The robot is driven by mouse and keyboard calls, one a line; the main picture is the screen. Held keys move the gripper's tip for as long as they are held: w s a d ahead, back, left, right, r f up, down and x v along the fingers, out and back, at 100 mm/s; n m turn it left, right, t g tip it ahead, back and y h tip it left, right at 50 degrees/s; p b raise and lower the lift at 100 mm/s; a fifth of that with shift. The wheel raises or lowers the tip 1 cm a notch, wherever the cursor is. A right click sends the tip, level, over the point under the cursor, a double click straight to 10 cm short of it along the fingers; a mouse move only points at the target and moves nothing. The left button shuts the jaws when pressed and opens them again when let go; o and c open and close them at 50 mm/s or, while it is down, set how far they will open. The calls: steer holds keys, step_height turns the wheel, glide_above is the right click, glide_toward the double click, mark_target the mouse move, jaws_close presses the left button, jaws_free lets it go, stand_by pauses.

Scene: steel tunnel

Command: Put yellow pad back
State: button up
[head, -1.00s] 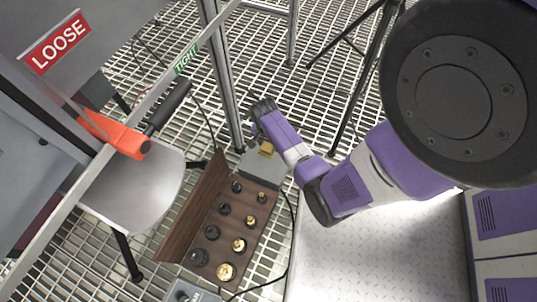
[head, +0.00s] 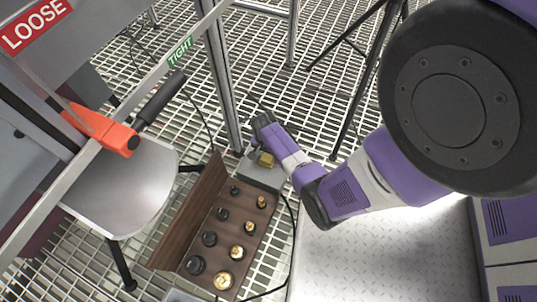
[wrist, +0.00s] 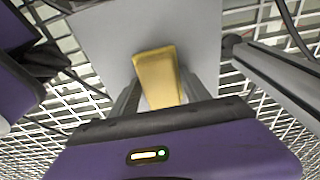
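The yellow pad (wrist: 158,78) is a small gold-yellow block in the middle of the wrist view. My gripper (wrist: 160,84) has one finger against each long side of it, with no clear gap, so it looks shut on the pad. Below the pad lies a flat light-grey plate (wrist: 105,35). In the head view the yellow pad (head: 265,159) shows over the grey plate (head: 262,176), beside my gripper (head: 264,145), whose fingers are mostly hidden there. I cannot tell whether the pad touches the plate.
An open wooden case (head: 235,238) with several black and brass weights stands just in front of the plate. A metal post (head: 222,85) rises close behind. A grey stool (head: 130,185) and an orange-headed, black-handled tool (head: 105,127) are at left. Cables run along the grating floor.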

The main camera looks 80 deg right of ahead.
mark_target(267, 158)
steer(key=o, duration=0.3)
steer(key=shift+r, duration=0.1)
step_height(267, 158, up, 12)
steer(key=a+p, duration=0.2)
steer(key=p, duration=0.5)
steer(key=a+r+n+t+h, duration=0.1)
steer(key=a+r+n+t, duration=0.4)
steer(key=a, duration=0.4)
steer(key=a+r+n+t+h, duration=0.1)
steer(key=a+r+n+t, duration=0.25)
steer(key=a+n, duration=0.45)
steer(key=s+a+r+n+t+y, duration=0.1)
steer(key=a+r, duration=0.3)
steer(key=r, duration=0.5)
steer(key=s+a+r+n+t+y, duration=0.1)
steer(key=s+a+r+n+t, duration=0.1)
steer(key=r, duration=0.7)
steer(key=s+a+r+n+t+y, duration=0.1)
steer(key=a+r+n+t, duration=0.3)
steer(key=r, duration=0.6)
steer(key=shift+s+a+n, duration=0.2)
steer(key=shift+s+a, duration=0.2)
steer(key=shift+a, duration=0.3)
steer(key=shift+s+a+n, duration=0.2)
steer(key=shift+s+a, duration=0.15)
steer(key=shift+a, duration=0.3)
